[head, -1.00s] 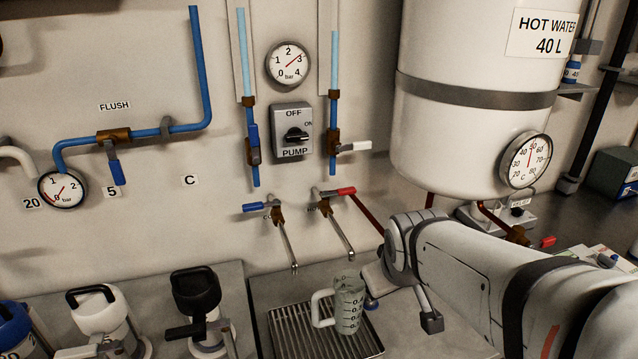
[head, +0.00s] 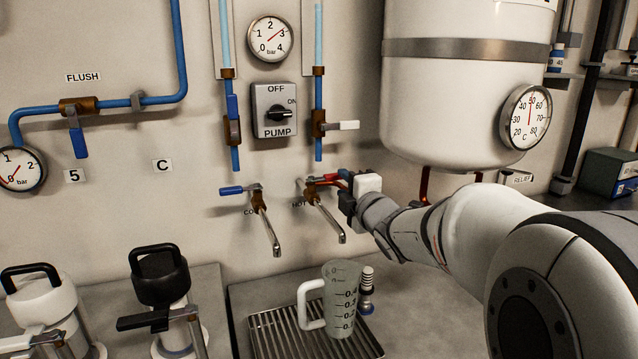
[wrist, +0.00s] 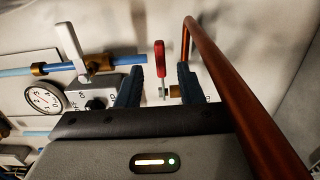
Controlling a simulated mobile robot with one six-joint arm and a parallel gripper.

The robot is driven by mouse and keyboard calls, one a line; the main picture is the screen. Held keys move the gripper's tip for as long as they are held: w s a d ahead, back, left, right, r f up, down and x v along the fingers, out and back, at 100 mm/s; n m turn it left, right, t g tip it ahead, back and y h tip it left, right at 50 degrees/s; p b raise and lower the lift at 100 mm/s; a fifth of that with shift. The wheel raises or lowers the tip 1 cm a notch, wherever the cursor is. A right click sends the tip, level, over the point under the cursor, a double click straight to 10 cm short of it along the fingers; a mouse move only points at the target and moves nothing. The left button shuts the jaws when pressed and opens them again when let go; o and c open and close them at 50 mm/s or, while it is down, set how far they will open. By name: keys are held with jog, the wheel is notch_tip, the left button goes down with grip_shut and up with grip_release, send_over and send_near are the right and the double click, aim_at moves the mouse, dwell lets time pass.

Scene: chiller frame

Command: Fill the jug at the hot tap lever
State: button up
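The clear jug (head: 344,302) with a white handle stands upright on the drip tray (head: 268,335), below the spout end of the hot tap (head: 328,222). I cannot tell if there is water in it. The red hot tap lever (head: 326,179) is partly hidden by my gripper (head: 336,186), which is up at it. In the wrist view the red lever (wrist: 160,57) shows ahead of the gap between the two dark fingers of my gripper (wrist: 158,86). The fingers are apart, and I cannot tell whether they touch the lever.
The cold tap's blue lever (head: 234,190) is to the left. The pump switch (head: 275,111) is above, and a white-handled valve (head: 340,125) is near. A copper pipe (wrist: 240,95) runs close by my gripper's right side. The hot water tank (head: 455,100) hangs at the right.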

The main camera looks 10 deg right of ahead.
aim_at(337, 178)
jog(key=w, duration=0.3)
jog(key=w+a, duration=0.1)
jog(key=w, duration=0.2)
jog(key=shift+a, duration=0.1)
jog(key=shift+c, duration=0.3)
grip_shut()
